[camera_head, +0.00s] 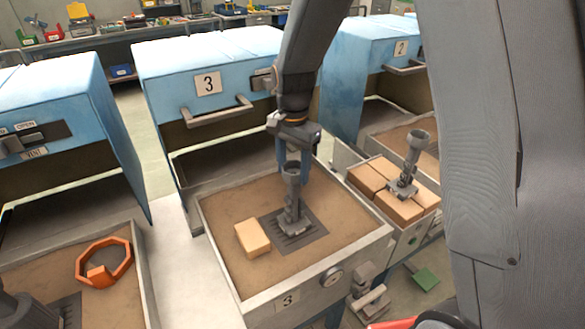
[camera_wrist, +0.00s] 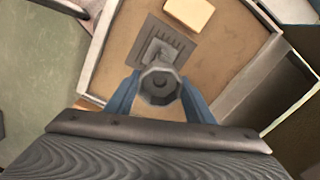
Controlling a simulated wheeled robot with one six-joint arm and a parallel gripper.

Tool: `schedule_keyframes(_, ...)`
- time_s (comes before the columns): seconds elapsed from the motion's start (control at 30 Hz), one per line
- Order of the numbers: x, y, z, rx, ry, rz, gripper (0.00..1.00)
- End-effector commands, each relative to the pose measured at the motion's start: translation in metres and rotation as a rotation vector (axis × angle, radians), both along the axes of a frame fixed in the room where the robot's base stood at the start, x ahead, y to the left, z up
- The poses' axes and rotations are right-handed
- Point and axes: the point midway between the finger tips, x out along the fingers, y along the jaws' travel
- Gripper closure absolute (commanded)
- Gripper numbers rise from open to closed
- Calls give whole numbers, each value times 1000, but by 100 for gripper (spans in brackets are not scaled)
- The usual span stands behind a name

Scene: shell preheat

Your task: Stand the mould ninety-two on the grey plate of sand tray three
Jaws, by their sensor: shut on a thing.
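The mould (camera_head: 291,195) is a dark grey piece with a cup-shaped top, a narrow stem and a wider foot. It is upright over the grey plate (camera_head: 316,238) of sand tray three (camera_head: 225,256). Its foot looks on or just above the plate; I cannot tell which. My gripper (camera_head: 293,165) is shut on the mould near its cup. In the wrist view the cup (camera_wrist: 160,84) sits between the blue fingers, with the foot over the grey plate (camera_wrist: 180,50). No number on the mould can be read.
A tan block (camera_head: 252,238) lies on the sand left of the plate. A similar mould (camera_head: 411,160) stands on tan blocks in a bin at right. An orange ring (camera_head: 104,262) lies in the left tray. The blue hood (camera_head: 208,62) marked 3 is raised behind.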

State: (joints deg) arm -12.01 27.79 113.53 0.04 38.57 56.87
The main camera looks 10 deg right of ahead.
Motion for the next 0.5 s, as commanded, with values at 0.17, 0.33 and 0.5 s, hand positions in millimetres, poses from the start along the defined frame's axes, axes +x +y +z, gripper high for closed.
schedule_keyframes(0.17,0,0,-2,-1,1,0,35)
schedule_keyframes(0.33,0,0,-2,-1,1,0,33)
schedule_keyframes(0.5,0,0,0,0,0,0,33)
